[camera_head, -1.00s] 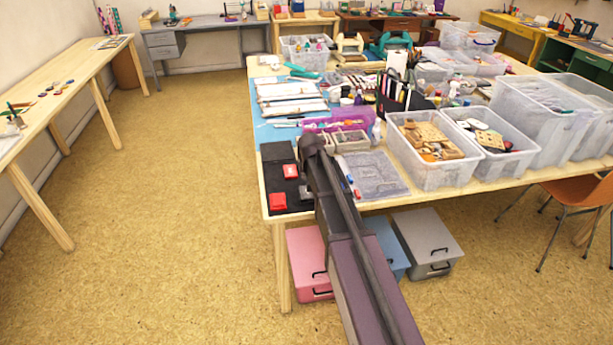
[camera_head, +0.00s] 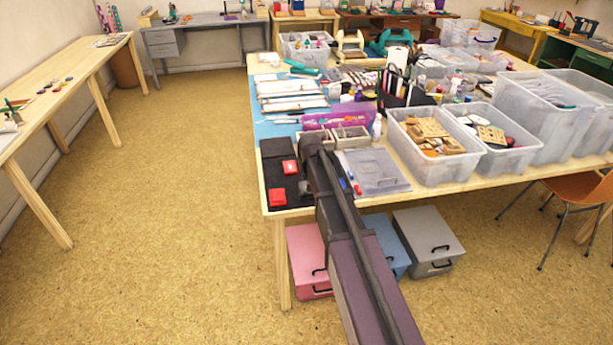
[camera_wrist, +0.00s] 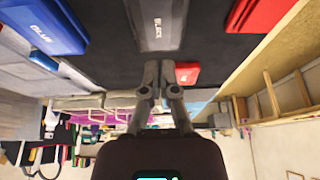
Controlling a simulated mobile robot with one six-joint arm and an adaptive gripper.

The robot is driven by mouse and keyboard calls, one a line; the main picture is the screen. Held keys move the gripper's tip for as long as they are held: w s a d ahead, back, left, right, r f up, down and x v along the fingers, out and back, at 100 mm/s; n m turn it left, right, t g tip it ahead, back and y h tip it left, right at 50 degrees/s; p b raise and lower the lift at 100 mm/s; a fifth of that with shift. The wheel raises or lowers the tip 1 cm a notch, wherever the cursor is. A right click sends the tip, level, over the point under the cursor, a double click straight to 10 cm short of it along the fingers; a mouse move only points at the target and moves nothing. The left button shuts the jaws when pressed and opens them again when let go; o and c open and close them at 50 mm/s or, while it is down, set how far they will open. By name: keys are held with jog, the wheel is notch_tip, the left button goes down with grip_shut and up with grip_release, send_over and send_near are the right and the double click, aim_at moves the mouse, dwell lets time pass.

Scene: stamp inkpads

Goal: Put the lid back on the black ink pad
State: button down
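In the wrist view, a dark grey piece marked BLACK (camera_wrist: 157,24) lies at the top middle over the black mat (camera_wrist: 100,65). I cannot tell whether it is the lid or the pad. My gripper (camera_wrist: 160,68) points toward its near end. Its two fingers are drawn close together, with nothing clearly visible between the tips. I cannot tell whether they touch the piece. In the head view, my arm hides the gripper, and the dark mat (camera_head: 276,150) shows beside it at the table's front left corner.
A blue pad (camera_wrist: 45,24) is left of the dark piece in the wrist view. A red pad (camera_wrist: 258,14) and a smaller red piece (camera_wrist: 187,72) are to the right. Grey sheets (camera_head: 374,170) and a clear bin (camera_head: 435,170) stand right of my arm. The left floor is clear.

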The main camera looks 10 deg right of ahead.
jog(key=shift+f+b, duration=1.45)
jog(key=shift+f, duration=0.15)
jog(key=shift+r, duration=0.15)
jog(key=shift+r+p, duration=3.45)
jog(key=shift+p, duration=0.1)
jog(key=s+r+g+p, duration=0.2)
jog(key=s, duration=1.2)
jog(key=s+r+g+p, duration=0.2)
jog(key=s+p, duration=0.1)
jog(key=s, duration=1.2)
jog(key=shift+s, duration=0.3)
